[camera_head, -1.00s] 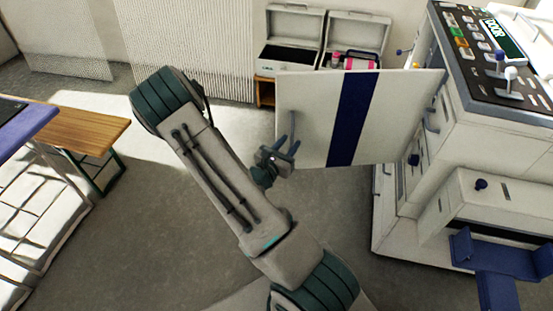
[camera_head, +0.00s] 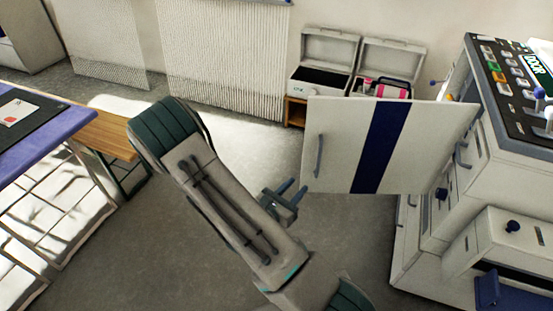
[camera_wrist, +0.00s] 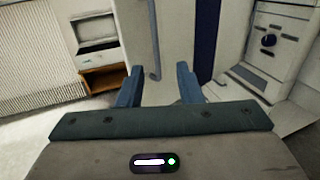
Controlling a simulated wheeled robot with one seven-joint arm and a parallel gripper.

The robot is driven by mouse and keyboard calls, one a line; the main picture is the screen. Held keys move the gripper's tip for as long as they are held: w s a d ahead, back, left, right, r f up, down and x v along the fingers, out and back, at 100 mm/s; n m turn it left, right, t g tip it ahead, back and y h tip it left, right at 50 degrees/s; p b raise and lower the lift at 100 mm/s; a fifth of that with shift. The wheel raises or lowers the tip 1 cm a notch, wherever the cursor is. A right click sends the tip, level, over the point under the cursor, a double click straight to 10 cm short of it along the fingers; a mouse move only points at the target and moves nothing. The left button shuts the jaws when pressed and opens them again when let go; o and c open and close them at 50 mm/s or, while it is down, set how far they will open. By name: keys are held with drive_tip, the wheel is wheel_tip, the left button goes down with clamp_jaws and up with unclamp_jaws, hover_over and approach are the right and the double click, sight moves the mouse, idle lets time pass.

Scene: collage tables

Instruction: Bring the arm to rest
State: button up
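My gripper (camera_head: 292,192) is in the middle of the head view, beside my arm's long link, left of and below the open white door with a dark blue stripe (camera_head: 340,150). In the wrist view my gripper's two blue fingers (camera_wrist: 158,88) stand well apart with nothing between them. The door (camera_wrist: 172,40) fills the upper middle of that view, beyond the fingers. In the head view its handle (camera_head: 319,156) is a little above and right of the fingers, apart from them.
A large white machine (camera_head: 430,235) with a control panel stands at the right. Open cases (camera_head: 325,78) sit on a low wooden shelf at the back. A blue-topped table (camera_head: 50,145) and a wooden bench (camera_head: 105,138) are at the left. Grey floor between is clear.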

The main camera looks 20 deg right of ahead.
drive_tip(key=s+r+m+g+y+p, duration=0.55)
drive_tip(key=s+r+m+g, duration=0.6)
drive_tip(key=r+m, duration=0.35)
drive_tip(key=a+r+m+t+y+p, duration=0.6)
drive_tip(key=a+r+y, duration=0.4)
drive_tip(key=r, duration=0.6)
drive_tip(key=a+m+p, duration=0.1)
drive_tip(key=m, duration=0.1)
drive_tip(key=shift+s+a+m, duration=0.3)
drive_tip(key=shift+m, duration=0.1)
